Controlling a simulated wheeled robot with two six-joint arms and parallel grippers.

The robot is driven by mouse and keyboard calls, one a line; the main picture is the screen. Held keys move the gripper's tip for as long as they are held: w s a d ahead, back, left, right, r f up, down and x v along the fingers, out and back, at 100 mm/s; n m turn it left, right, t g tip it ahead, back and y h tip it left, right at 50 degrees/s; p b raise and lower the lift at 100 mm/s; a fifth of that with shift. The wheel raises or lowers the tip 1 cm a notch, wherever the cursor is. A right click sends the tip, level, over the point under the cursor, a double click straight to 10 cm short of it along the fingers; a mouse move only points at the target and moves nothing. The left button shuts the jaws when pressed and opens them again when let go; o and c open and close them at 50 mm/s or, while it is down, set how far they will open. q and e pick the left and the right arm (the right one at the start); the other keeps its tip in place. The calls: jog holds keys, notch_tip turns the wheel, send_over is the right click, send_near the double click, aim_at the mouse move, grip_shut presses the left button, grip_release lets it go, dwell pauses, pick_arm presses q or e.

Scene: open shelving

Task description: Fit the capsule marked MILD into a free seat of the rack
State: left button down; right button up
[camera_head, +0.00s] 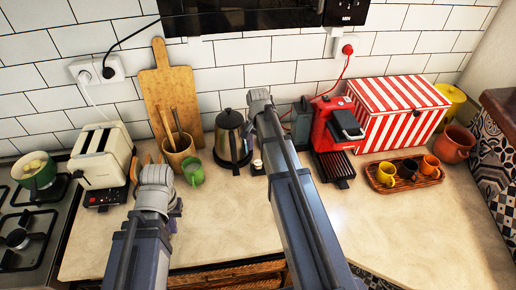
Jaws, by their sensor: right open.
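I cannot make out a capsule marked MILD or read any such label. I cannot pick out a capsule rack for certain either. A small item with a pale top (257,165) stands right of the kettle, too small to identify. A red coffee machine (323,128) stands at the back, with a dark slatted tray (334,168) in front of it. My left gripper (157,175) is over the counter, in front of the utensil pot; its fingers are hard to see. My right gripper (258,97) is open, high in the picture between kettle and coffee machine. No held object shows in either.
A kettle (232,138), green mug (193,171), utensil pot (180,153) and toaster (103,153) stand left of centre. A striped box (398,110) and a tray of cups (425,181) are right. The counter's front middle (230,215) is clear.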

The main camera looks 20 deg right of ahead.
pick_arm(q)
notch_tip(320, 180, up, 5)
jog(key=p, duration=0.4)
jog(key=shift+r, duration=0.2)
pick_arm(e)
notch_tip(320, 180, up, 5)
jog(key=shift+r, duration=0.15)
jog(key=s+a+n, duration=1.2)
jog(key=s+a, duration=0.1)
pick_arm(q)
notch_tip(320, 180, down, 5)
jog(key=b, duration=0.5)
jog(key=shift+f, duration=0.1)
pick_arm(e)
jog(key=s+a+f+n+h, duration=0.1)
jog(key=s+a+f+n, duration=0.2)
jog(key=a, duration=0.7)
notch_tip(320, 180, down, 2)
jog(key=shift+s+a+n, duration=0.3)
jog(key=shift+s+n, duration=0.1)
jog(key=shift+s, duration=0.7)
